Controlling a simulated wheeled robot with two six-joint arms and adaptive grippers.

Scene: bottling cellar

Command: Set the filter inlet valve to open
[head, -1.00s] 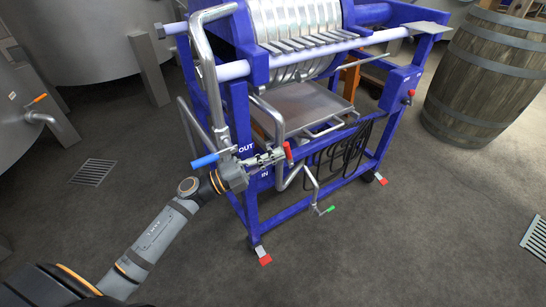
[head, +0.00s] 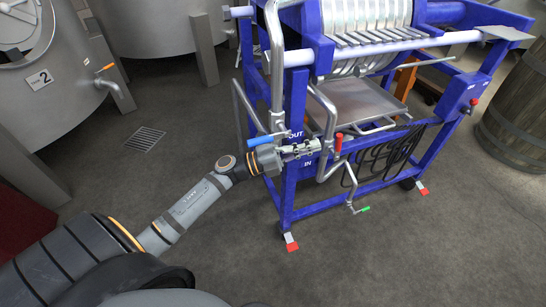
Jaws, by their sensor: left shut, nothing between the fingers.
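The blue filter press frame (head: 296,108) stands right of centre, with OUT and IN labels on its near corner. The valve with the red handle (head: 338,142) is beside the IN label, on a bent steel pipe (head: 330,112). Its handle points about upright. My left gripper (head: 318,146) reaches in from the left in front of the labels. It is shut and empty, its tips just left of the red handle; I cannot tell whether they touch. The valve with the blue handle (head: 261,140) is by the OUT label, just above my gripper's wrist. My right gripper is out of view.
A green-handled tap (head: 361,209) hangs low on the frame. Black hoses (head: 385,155) hang on its side. A red knob (head: 474,102) sits on the right post. Steel tanks (head: 150,25) are at left and behind, a barrel (head: 515,115) at right. The front floor is clear.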

